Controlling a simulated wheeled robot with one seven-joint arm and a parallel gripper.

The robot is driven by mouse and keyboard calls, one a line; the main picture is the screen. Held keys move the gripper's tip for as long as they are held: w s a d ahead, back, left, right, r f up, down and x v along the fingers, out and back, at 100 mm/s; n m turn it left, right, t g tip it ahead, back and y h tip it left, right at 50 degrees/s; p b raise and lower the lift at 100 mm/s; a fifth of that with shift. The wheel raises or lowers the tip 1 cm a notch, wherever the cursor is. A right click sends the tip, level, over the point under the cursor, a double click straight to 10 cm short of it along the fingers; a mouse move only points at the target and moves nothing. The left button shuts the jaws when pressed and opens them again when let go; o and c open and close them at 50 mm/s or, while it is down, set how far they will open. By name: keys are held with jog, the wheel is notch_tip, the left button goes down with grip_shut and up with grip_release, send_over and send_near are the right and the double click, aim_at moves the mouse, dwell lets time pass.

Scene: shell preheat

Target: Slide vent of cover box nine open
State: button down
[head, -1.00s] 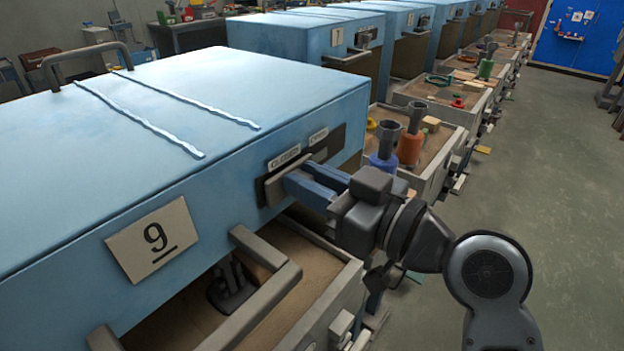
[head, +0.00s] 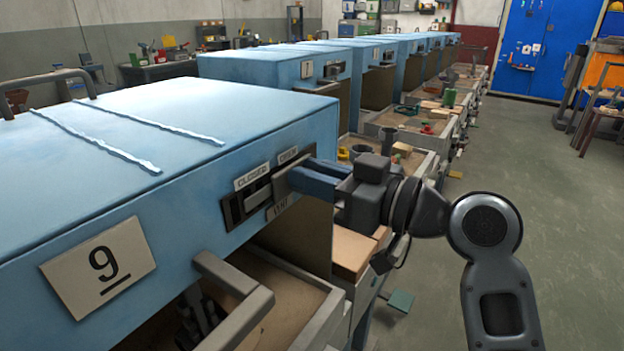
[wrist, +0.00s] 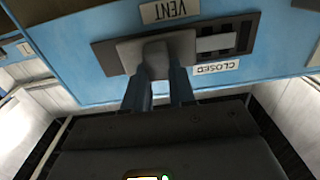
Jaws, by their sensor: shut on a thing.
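The blue cover box nine (head: 190,130) carries a plate (head: 98,265) with a 9 and fills the left of the head view. On its front is a vent track with CLOSED (head: 252,177) and OPEN (head: 288,155) labels. My gripper (head: 300,178) is shut on the slide's knob. In the wrist view, the knob (wrist: 155,50) sits between my fingers, with the slots (wrist: 222,44) bared to the right and the VENT label upside down.
More blue boxes (head: 270,75) and open drawers with loose parts (head: 420,120) run back in a row. The floor (head: 545,200) to the right is clear.

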jog(key=c, duration=0.9)
grip_release()
jog(key=shift+w+d, duration=0.15)
jog(key=shift+d, duration=0.05)
jog(key=shift+b+v, duration=0.7)
jog(key=shift+v, duration=3.25)
jog(key=s+d+f+m+t+h, duration=0.2)
jog(key=s+d+f+m+h, duration=0.4)
jog(key=f, duration=0.5)
jog(key=s+d+f+m+t+h, duration=0.2)
jog(key=s+f+m+h, duration=0.25)
jog(key=s+f, duration=0.55)
jog(key=s+d+h, duration=0.1)
jog(key=s, duration=0.6)
jog(key=s+d+r+h, duration=0.1)
jog(key=s, duration=0.6)
jog(key=s+d+h, duration=0.1)
jog(key=s, duration=0.7)
jog(key=shift+r+h, duration=0.25)
jog(key=shift+h, duration=0.1)
